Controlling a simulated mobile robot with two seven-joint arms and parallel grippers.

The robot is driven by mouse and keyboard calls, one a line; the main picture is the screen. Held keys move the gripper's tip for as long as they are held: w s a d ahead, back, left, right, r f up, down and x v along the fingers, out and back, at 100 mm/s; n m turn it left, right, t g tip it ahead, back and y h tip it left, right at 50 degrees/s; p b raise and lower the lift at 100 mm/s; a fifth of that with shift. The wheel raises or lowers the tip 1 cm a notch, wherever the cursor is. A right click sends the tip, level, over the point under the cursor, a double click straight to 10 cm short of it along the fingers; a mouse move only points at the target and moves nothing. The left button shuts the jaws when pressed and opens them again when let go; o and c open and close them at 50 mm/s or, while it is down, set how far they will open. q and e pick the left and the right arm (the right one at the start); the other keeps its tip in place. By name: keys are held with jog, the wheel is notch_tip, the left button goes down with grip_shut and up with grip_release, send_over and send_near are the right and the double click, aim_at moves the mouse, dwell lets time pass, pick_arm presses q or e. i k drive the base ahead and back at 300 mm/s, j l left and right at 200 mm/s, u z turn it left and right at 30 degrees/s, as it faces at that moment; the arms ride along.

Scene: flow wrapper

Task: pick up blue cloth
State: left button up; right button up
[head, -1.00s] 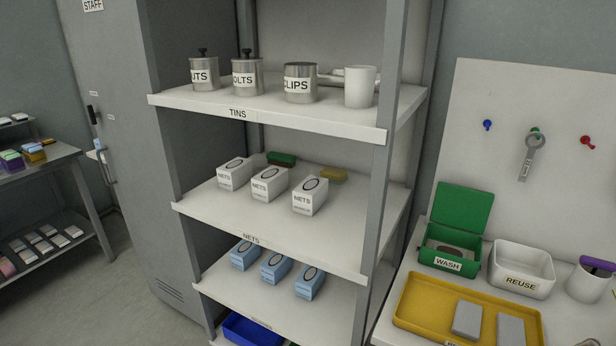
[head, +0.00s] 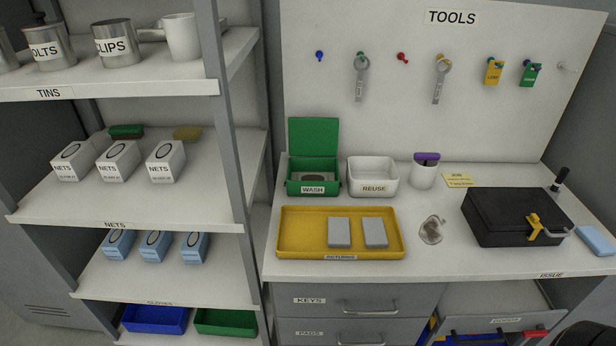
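A flat light-blue piece, which looks like the folded blue cloth (head: 597,241), lies on the right end of the white worktop (head: 490,262). It is close to the picture's right edge, to the right of a black box (head: 505,220) with a yellow tag and a metal hasp. Nothing lies on top of it.
The worktop also holds a yellow tray (head: 300,247) with two grey blocks, a green WASH box (head: 327,188), a white REUSE bin (head: 373,190) and a small clear bag (head: 432,230). Shelving (head: 228,140) stands at left. A tool board (head: 440,110) is behind.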

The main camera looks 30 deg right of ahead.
aim_at(598, 244)
jog(key=z, duration=2.65)
